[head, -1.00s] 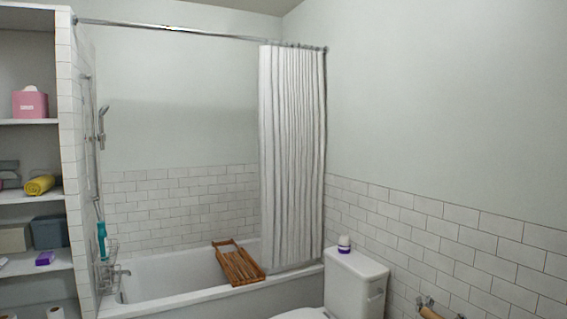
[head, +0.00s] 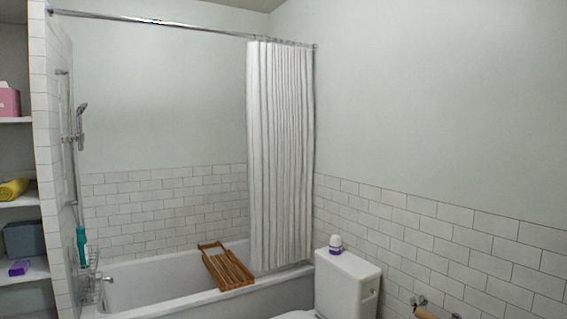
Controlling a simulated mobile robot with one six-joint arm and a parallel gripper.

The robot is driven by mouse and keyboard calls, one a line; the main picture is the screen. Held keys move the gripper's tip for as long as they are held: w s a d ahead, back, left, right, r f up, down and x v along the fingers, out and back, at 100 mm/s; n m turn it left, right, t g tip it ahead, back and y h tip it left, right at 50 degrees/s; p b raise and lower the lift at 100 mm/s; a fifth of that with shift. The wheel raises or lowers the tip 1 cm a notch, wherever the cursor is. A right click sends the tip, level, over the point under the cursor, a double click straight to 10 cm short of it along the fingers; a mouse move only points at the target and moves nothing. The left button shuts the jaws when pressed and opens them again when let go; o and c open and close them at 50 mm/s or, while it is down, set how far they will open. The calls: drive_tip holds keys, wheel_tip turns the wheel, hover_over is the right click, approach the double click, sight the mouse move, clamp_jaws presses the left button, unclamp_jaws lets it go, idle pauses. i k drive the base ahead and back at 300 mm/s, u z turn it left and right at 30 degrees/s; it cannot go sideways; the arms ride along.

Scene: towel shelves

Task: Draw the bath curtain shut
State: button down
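The white pleated bath curtain (head: 280,155) hangs bunched at the right end of the metal curtain rod (head: 190,28). Its lower part hangs by the front rim at the right end of the white bathtub (head: 170,302). Left of the curtain the rod is bare and the tub side is open. My gripper is not in view.
A wooden bath rack (head: 226,267) lies across the tub beside the curtain. The toilet (head: 345,287) with a white and purple container (head: 336,244) on its tank stands at the right front. Shelves (head: 18,200) are at the left. A toilet paper holder (head: 425,310) is at the lower right.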

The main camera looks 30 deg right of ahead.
sight(253, 77)
drive_tip(key=z, duration=0.6)
drive_tip(key=k, duration=0.95)
drive_tip(key=u, duration=0.05)
drive_tip(key=i, duration=0.9)
drive_tip(key=z, duration=0.05)
